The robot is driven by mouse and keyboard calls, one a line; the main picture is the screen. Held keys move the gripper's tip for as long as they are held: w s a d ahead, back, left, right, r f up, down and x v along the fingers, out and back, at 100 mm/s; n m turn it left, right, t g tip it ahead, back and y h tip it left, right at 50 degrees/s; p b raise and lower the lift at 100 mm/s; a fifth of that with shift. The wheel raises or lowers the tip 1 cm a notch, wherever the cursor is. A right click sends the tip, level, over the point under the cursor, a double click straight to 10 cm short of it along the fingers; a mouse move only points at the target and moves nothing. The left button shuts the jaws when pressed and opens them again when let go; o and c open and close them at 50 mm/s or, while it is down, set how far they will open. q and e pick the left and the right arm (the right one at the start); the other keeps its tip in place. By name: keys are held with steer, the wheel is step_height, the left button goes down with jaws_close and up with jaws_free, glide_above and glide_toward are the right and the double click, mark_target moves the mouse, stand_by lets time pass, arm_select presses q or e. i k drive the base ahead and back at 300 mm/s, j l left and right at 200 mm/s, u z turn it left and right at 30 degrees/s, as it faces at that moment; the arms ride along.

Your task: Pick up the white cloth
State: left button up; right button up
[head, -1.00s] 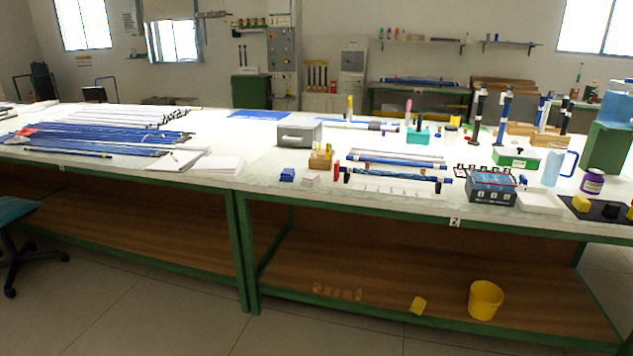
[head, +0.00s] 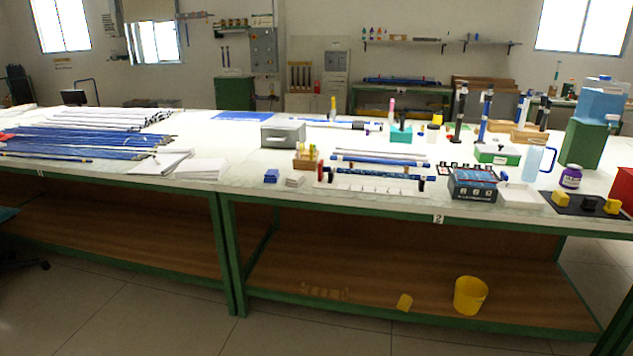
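I cannot tell for sure which thing is the white cloth. A small folded white stack (head: 295,181) lies beside a blue folded stack (head: 271,176) near the front edge of the work table (head: 245,192). Larger flat white sheets or pads (head: 201,169) lie farther left, by the blue rods. A white flat item (head: 521,197) lies right of the dark labelled box. Neither of my grippers shows in the head view.
Blue rods (head: 90,140) cover the left of the table. A rod stand (head: 375,184), a dark box (head: 472,184) and a clear jug (head: 533,163) stand on the right. A yellow bucket (head: 470,295) is on the lower shelf. Floor in front is clear.

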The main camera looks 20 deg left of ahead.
mark_target(295, 180)
steer(key=i+j+z, duration=0.15)
steer(key=z, duration=0.3)
steer(key=j+z, duration=0.4)
steer(key=i+j+z, duration=0.2)
steer(key=j, duration=0.25)
steer(key=j+z, duration=0.2)
steer(key=j, duration=0.25)
steer(key=k+j+z, duration=0.1)
steer(key=j+z, duration=0.15)
steer(key=j, duration=1.6)
